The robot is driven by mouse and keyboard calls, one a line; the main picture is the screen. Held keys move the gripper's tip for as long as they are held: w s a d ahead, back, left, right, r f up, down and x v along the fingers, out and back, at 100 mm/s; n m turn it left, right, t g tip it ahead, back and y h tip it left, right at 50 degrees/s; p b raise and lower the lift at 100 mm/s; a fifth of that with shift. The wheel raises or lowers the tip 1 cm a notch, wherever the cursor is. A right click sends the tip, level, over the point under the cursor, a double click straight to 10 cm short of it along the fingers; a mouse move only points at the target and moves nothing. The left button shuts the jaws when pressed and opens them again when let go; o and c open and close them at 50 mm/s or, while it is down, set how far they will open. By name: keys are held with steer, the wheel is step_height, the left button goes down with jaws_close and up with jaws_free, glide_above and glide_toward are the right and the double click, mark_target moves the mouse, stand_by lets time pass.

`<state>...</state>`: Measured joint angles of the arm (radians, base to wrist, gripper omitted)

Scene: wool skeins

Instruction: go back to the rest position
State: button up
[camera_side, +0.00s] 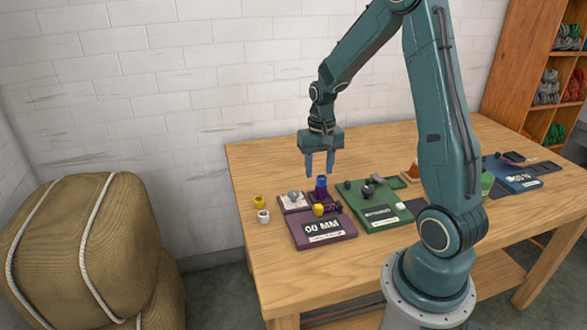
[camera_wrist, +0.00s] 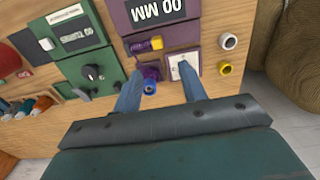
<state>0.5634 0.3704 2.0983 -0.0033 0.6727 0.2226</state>
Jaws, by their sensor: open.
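My gripper (camera_side: 320,163) hangs above the left part of the wooden table (camera_side: 262,158), fingers pointing down, open and with nothing between the fingers. In the wrist view the open fingers (camera_wrist: 163,92) reach over the lower edge of a purple device (camera_wrist: 165,18) marked "00 MM". This device (camera_side: 318,232) stands below the gripper in the side view.
A yellow spool (camera_side: 259,202) and a white spool (camera_side: 264,216) stand loose on the table's left. A green device (camera_side: 376,208) is right of the purple one, and a blue device (camera_side: 515,177) is farther right. Wrapped bales (camera_side: 85,245) stand left, off the table.

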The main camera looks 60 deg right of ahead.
steer(key=shift+r, duration=0.1)
steer(key=s+a+r+n+t, duration=0.3)
steer(key=s+a+r+n, duration=0.1)
steer(key=a+r, duration=0.85)
steer(key=s+a+r+n+t, duration=0.2)
steer(key=s+a+r+n, duration=0.3)
steer(key=s, duration=0.5)
steer(key=shift+a+r+t, duration=0.15)
steer(key=shift+a+t, duration=0.15)
steer(key=shift+a, duration=1)
stand_by(0.7)
